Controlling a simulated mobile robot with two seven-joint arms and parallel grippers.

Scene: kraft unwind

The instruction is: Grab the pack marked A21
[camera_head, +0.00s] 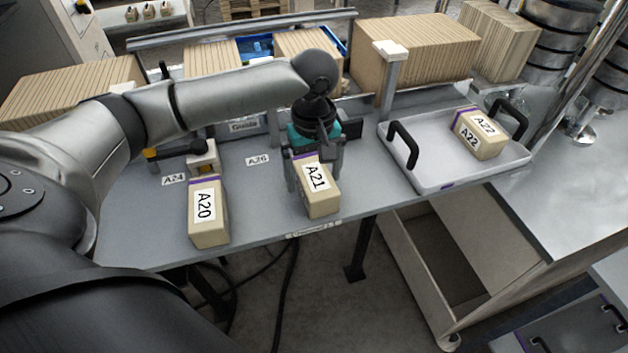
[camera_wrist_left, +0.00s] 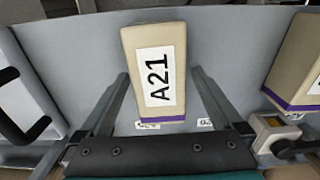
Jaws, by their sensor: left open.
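The pack marked A21 (camera_head: 318,190) is a tan block with a white label and a purple stripe. It lies on the grey table near its front edge. In the left wrist view the A21 pack (camera_wrist_left: 157,75) shows between the two fingers. My left gripper (camera_head: 315,178) is open over the back end of this pack, a finger on either side. The left wrist view shows my left gripper (camera_wrist_left: 160,74) with a gap beside the pack on each side. I cannot tell how low the fingertips reach. My right gripper is not in view.
The A20 pack (camera_head: 207,222) lies to the left on the table (camera_head: 260,210). The A22 pack (camera_head: 481,134) sits in a white tray (camera_head: 430,178) with black handles at the right. A small tan device (camera_head: 203,160) stands behind A20. Cardboard stacks (camera_head: 415,55) line the back.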

